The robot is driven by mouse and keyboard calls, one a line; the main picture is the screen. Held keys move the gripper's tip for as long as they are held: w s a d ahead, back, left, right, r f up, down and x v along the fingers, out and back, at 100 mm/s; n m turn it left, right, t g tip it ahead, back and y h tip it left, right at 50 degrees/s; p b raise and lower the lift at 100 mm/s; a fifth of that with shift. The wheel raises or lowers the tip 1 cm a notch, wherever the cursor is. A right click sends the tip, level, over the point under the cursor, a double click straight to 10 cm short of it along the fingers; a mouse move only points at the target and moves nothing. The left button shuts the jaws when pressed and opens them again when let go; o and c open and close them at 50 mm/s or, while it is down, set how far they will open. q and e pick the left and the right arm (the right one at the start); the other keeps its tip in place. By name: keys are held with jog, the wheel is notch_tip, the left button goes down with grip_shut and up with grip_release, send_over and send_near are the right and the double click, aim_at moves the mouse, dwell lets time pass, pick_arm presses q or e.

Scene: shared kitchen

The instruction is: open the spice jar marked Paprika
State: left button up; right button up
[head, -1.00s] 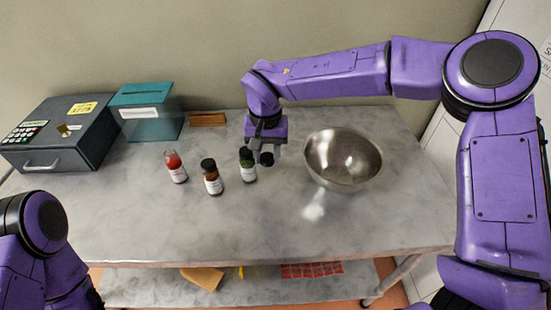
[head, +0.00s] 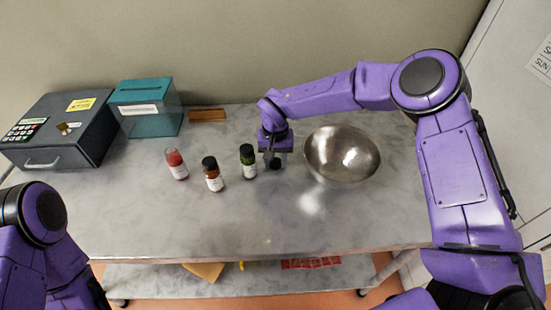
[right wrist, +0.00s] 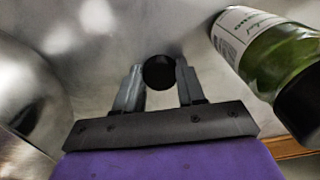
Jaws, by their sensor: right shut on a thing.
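Three small jars with white labels stand on the table; the labels are too small to read in the head view. The left jar (head: 177,164) has red contents and no black lid on top. The middle jar (head: 212,174) is orange-brown with a black lid. The right jar (head: 247,161) is green with a black lid, and shows large in the right wrist view (right wrist: 262,50). My right gripper (head: 275,158) is shut on a loose black lid (right wrist: 159,72), just right of the green jar, low over the table. My left gripper is out of view; only my left arm shows.
A steel bowl (head: 343,155) stands close to the right of my right gripper. A dark cash box (head: 60,130), a teal box (head: 146,108) and a small brown block (head: 207,115) are at the back left. The table's front (head: 220,225) is clear.

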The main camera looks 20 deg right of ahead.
aim_at(276, 162)
jog(key=shift+f, duration=0.2)
jog(key=o, duration=1.2)
jog(key=shift+c, duration=0.2)
notch_tip(276, 162, up, 12)
jog(key=b, duration=0.1)
jog(key=shift+r+b, duration=0.2)
jog(key=shift+b, duration=0.15)
